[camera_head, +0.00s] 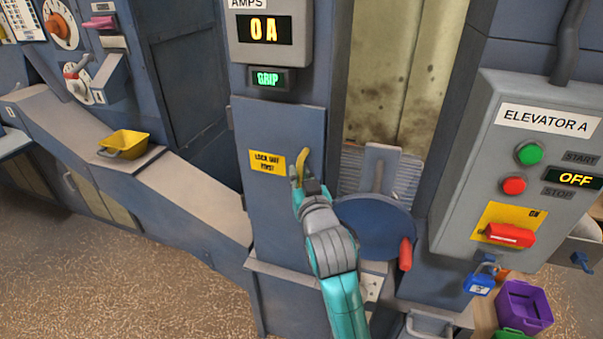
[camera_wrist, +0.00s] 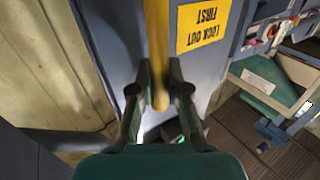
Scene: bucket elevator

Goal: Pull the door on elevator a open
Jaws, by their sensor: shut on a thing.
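The door (camera_head: 271,216) is a blue-grey panel on the elevator leg, with a yellow "LOCK OUT FIRST" label (camera_head: 267,163). It looks closed or nearly so in the head view. Its yellow handle (camera_head: 302,163) stands upright right of the label. My gripper (camera_head: 306,187) is at the handle's lower part. In the wrist view the yellow handle (camera_wrist: 157,60) runs down between the two fingers of my gripper (camera_wrist: 160,97), which are shut on it. The label also shows in the wrist view (camera_wrist: 203,26), upside down.
The "ELEVATOR A" control box (camera_head: 520,170) at right reads OFF, with a red switch handle (camera_head: 510,235) and a blue padlock (camera_head: 480,281) below. A blue round disc (camera_head: 375,228) with a red handle (camera_head: 405,254) sits close right of my arm.

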